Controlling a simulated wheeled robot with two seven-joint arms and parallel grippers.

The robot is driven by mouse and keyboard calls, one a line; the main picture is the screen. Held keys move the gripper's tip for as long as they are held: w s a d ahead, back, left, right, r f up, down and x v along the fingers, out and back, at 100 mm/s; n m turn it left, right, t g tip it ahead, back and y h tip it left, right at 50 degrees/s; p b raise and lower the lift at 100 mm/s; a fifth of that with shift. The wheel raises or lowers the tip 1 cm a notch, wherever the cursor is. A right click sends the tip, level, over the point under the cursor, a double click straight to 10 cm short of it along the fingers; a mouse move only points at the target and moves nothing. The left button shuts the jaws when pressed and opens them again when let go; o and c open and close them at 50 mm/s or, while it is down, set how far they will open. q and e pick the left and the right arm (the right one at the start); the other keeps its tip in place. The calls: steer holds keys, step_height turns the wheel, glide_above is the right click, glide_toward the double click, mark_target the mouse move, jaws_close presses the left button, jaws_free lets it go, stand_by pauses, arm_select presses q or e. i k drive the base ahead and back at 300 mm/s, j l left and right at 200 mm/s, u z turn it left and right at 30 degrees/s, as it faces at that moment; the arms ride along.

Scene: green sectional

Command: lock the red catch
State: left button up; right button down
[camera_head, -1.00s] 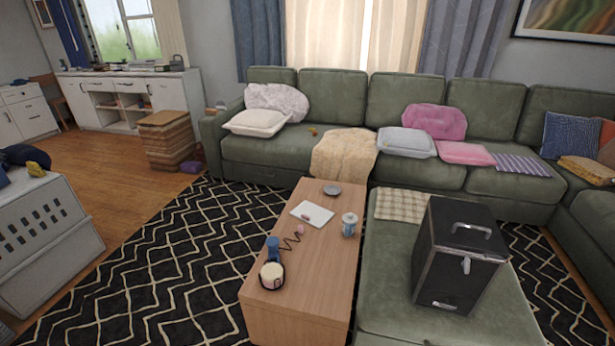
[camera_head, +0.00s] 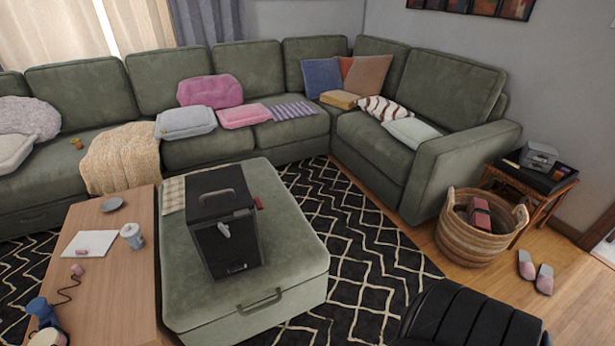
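A black box (camera_head: 228,243) with a handle (camera_head: 217,197) on its lid stands upright on the green ottoman (camera_head: 295,262). A small red part (camera_head: 258,203), which looks like the red catch, sticks out at the box's right edge near the lid. It is too small to tell whether it is locked. A pale grey catch (camera_head: 224,229) hangs on the box's front face, tilted. The lid looks closed. Neither of my grippers is in view.
A wooden coffee table (camera_head: 112,285) stands left of the ottoman. A black padded piece (camera_head: 470,318) is at the bottom right. A wicker basket (camera_head: 470,240) and pink slippers (camera_head: 535,271) are at the right. Patterned rug (camera_head: 365,255) lies clear right of the ottoman.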

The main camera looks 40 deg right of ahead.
mark_target(256, 201)
steer(key=k+l, duration=0.1)
steer(key=l, duration=0.5)
steer(key=k+l, duration=0.1)
steer(key=l, duration=0.5)
steer(key=k+l+z, duration=0.1)
steer(key=l, duration=0.5)
